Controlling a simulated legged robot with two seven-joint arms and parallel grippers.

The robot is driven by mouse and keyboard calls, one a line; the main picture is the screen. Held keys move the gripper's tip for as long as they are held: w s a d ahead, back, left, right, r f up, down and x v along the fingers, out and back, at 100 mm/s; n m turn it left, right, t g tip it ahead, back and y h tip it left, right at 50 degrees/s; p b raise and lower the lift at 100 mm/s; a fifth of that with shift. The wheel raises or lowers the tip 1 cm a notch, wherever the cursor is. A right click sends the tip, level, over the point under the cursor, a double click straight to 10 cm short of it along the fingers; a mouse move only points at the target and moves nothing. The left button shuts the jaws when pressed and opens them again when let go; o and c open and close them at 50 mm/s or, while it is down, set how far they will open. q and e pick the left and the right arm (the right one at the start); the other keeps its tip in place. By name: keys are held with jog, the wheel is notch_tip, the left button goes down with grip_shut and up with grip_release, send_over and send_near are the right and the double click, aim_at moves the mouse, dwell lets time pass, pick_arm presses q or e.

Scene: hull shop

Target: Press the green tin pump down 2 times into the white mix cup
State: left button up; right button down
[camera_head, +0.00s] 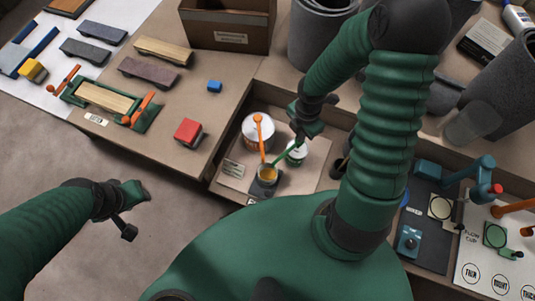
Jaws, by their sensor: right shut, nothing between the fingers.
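The green tin (296,154) stands in a recessed bay of the bench. A green pump spout (282,156) slants from it down-left toward the mix cup (267,174). The small cup shows a yellowish inside and sits on a dark pad. My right gripper (301,137) is shut and empty, directly over the green tin at the pump's top. It hides the pump head, so I cannot tell whether it touches or how far down the pump is. My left gripper (132,214) hangs over the floor at lower left, away from the bay; its jaw state is unclear.
A larger white tin (257,132) with an orange pump (260,135) stands left of the green tin, close to the cup. A teal press (470,174) stands at right.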

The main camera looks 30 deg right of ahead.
jog(key=shift+f+b, duration=0.6)
jog(key=shift+f, duration=0.4)
jog(key=shift+r, duration=0.2)
notch_tip(320, 180, up, 3)
jog(key=p, duration=0.3)
jog(key=shift+f, duration=0.2)
jog(key=shift+f, duration=0.15)
